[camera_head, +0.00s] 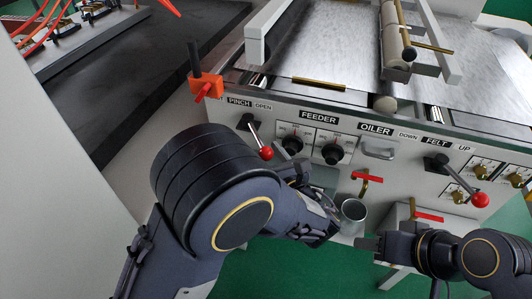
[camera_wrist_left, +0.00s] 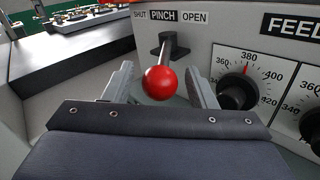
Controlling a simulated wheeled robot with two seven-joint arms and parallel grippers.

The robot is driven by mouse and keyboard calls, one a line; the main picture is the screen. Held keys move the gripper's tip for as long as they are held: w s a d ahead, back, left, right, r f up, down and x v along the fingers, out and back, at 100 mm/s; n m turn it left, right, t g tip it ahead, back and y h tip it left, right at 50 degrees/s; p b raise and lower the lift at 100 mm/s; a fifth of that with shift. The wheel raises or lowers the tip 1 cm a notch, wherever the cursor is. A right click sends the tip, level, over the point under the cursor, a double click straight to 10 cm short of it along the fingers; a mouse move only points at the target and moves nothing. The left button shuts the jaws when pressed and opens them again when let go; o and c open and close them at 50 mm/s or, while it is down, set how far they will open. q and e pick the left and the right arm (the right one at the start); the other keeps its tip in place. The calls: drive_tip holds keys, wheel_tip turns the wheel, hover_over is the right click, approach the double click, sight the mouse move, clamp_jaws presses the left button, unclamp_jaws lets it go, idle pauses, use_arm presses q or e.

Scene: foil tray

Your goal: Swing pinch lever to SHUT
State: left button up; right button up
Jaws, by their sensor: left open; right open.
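The pinch lever (camera_head: 258,139) is a metal rod with a red ball knob, on the machine's front panel under the PINCH label. In the left wrist view its red knob (camera_wrist_left: 160,83) hangs down, tilted slightly left of its black pivot, below the SHUT, PINCH and OPEN labels (camera_wrist_left: 171,17). My left gripper (camera_wrist_left: 160,90) is open, with one finger on each side of the knob; I cannot tell whether either touches it. In the head view my left arm hides part of the panel. My right gripper (camera_head: 362,243) is open near a grey metal cup (camera_head: 352,213).
The FEEDER dials (camera_head: 333,152) sit right of the lever. The felt lever (camera_head: 456,181), with another red knob, is farther right. An orange bracket (camera_head: 206,84) stands at the panel's upper left. Red-handled valves (camera_head: 367,178) stick out below the panel.

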use_arm(q)
clamp_jaws()
drive_tip(key=shift+a, duration=0.1)
idle(0.3)
